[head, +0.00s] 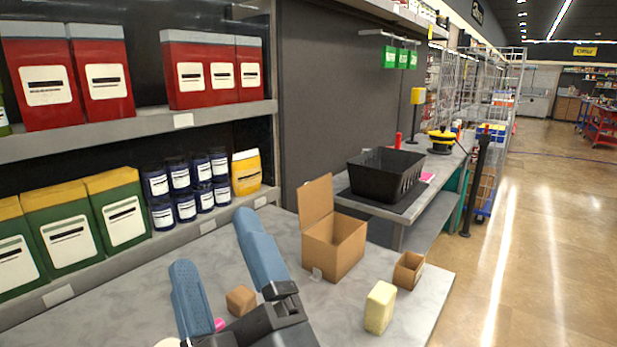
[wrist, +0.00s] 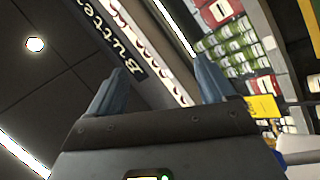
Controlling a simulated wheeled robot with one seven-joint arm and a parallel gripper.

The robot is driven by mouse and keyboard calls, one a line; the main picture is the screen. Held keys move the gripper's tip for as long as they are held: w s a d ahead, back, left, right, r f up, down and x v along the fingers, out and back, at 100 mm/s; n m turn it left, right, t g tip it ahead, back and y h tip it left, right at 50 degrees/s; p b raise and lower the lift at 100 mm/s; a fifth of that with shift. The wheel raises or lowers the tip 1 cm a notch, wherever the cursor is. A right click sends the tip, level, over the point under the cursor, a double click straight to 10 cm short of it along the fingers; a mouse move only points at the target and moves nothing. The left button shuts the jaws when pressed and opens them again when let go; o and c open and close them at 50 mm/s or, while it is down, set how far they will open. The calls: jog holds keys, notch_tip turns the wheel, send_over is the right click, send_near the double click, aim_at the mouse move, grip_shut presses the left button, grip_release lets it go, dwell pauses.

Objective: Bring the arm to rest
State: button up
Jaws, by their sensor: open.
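My gripper (head: 222,270) is open and empty, raised over the front left of the grey counter in the head view. Its two blue fingers stand apart with nothing between them that I can see held. In the wrist view, my gripper (wrist: 160,88) points up at the ceiling, a hanging sign and shelves, with its fingers well apart. My gripper hides part of the counter behind it, including most of a small pink thing (head: 220,325).
On the counter (head: 290,300) are an open cardboard box (head: 333,245), a smaller open box (head: 408,270), a pale yellow block (head: 380,307) and a small brown block (head: 241,300). Stocked shelves (head: 140,125) rise at left. A black basket (head: 385,175) stands beyond. Open floor lies right.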

jog(key=s+d+f+m+g+h, duration=0.4)
jog(key=s+d+f+m+h, duration=0.95)
jog(key=s+d+f, duration=0.65)
jog(key=s+d+f+m+g, duration=0.2)
jog(key=s+d, duration=0.7)
jog(key=shift+f+m+y, duration=0.25)
jog(key=shift+m+y, duration=0.1)
jog(key=shift+y, duration=0.1)
